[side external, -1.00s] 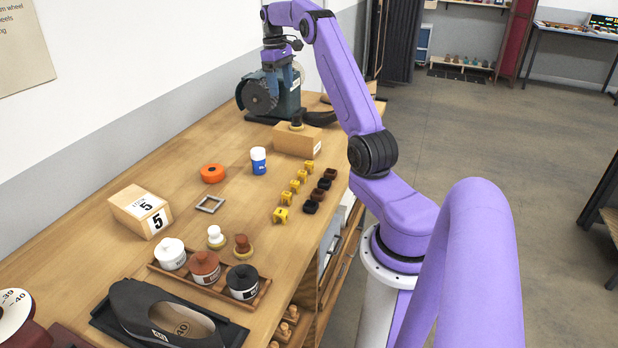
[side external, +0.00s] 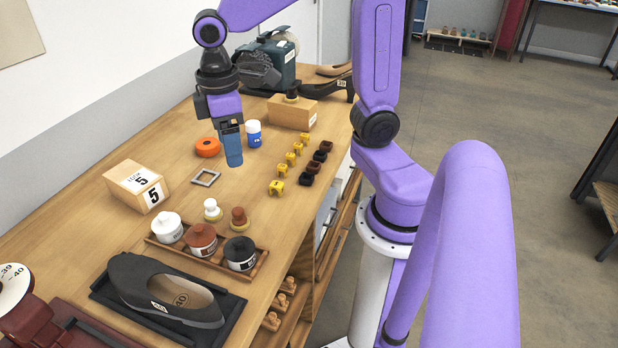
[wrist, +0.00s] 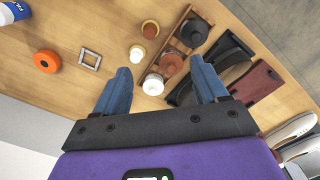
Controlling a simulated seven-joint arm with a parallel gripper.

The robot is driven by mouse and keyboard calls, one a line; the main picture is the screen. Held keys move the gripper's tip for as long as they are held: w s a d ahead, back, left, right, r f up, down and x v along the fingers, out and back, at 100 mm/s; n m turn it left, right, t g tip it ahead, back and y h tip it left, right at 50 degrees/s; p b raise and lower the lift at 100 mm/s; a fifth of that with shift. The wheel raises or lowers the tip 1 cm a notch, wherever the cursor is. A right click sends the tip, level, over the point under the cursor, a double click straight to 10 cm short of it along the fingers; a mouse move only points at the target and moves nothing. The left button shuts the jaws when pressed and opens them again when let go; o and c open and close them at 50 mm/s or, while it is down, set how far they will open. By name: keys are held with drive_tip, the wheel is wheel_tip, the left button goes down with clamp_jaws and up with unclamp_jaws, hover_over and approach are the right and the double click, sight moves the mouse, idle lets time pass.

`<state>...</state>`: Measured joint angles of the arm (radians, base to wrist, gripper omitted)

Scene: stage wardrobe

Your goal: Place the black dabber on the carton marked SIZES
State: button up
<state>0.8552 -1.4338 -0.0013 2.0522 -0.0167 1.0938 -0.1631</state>
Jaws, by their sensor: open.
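The black dabber (side external: 292,94) stands upright on top of a plain wooden-coloured carton (side external: 289,114) at the far end of the bench in the side view. The label on that carton's end is too small to read. A second carton (side external: 137,184), at the left, shows a large 5 on its label; its smaller word is unclear. My gripper (side external: 233,163) is open and empty, above the bench nearer the camera than the black dabber and well apart from it. In the wrist view my gripper (wrist: 160,68) spans bare air; the black dabber and both cartons are out of that view.
White dabber (side external: 212,210) and brown dabber (side external: 238,218) stand by a tray (side external: 205,268) of jars. A dark shoe (side external: 165,290), orange ring (side external: 207,147), square frame (side external: 206,177), blue-white bottle (side external: 253,134) and several small yellow and dark pieces (side external: 290,158) share the bench.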

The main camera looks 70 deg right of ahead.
drive_tip(key=s+f+n, duration=0.4)
drive_tip(key=s, duration=1.1)
drive_tip(key=shift+s+a+y, duration=0.3)
drive_tip(key=shift+s, duration=0.1)
